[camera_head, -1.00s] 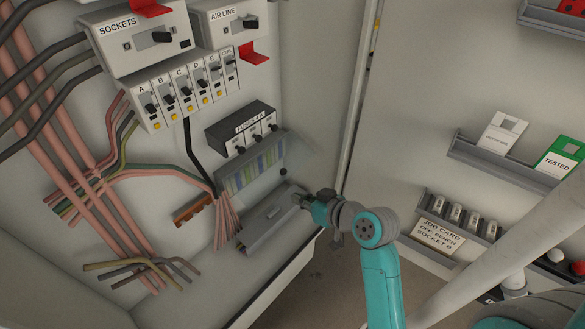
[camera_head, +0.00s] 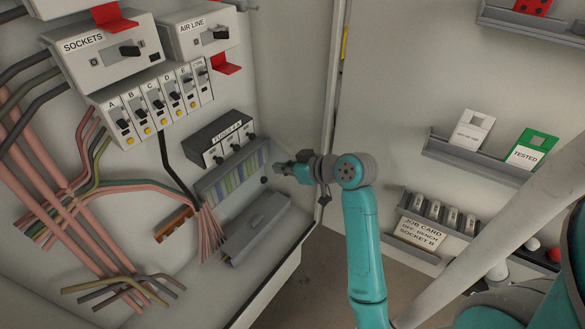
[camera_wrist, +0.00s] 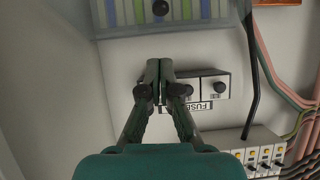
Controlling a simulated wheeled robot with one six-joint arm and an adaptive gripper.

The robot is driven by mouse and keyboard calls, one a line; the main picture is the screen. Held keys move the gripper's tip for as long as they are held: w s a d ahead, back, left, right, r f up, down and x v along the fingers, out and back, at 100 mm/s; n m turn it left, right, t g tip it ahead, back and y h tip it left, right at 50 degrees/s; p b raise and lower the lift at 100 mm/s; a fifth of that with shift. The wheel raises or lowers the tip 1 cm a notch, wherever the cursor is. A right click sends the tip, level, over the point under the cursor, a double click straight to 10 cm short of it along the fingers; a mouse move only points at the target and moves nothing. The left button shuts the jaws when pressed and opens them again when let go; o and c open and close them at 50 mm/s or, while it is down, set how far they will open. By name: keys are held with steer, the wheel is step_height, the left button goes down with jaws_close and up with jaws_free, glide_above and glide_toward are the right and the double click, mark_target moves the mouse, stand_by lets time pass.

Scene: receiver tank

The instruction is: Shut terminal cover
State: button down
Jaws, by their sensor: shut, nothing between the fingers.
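The terminal strip (camera_head: 228,182) with its green, blue and pale bars sits low on the cabinet's back wall, under the fuses box. A clear terminal cover (camera_wrist: 200,28) with a dark round knob (camera_head: 264,180) shows over the bars. Its edges are faint, and I cannot tell whether it lies fully flat. My gripper (camera_head: 277,167) is shut and empty, close to the right end of the strip. In the wrist view, my gripper's fingertips (camera_wrist: 160,65) are together in front of the fuses box, apart from the knob in the picture.
The fuses box (camera_head: 222,142) is just above the strip, with breakers (camera_head: 155,103) farther up left. A grey trough (camera_head: 255,228) lies below the strip. Pink wires (camera_head: 210,230) hang at left. The cabinet's side wall (camera_head: 290,80) is to the right.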

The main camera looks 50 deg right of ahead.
mark_target(254, 173)
steer(key=w+f, duration=0.4)
steer(key=f, duration=0.1)
steer(key=shift+a+f, duration=0.25)
steer(key=shift+a, duration=0.05)
steer(key=shift+f, duration=0.1)
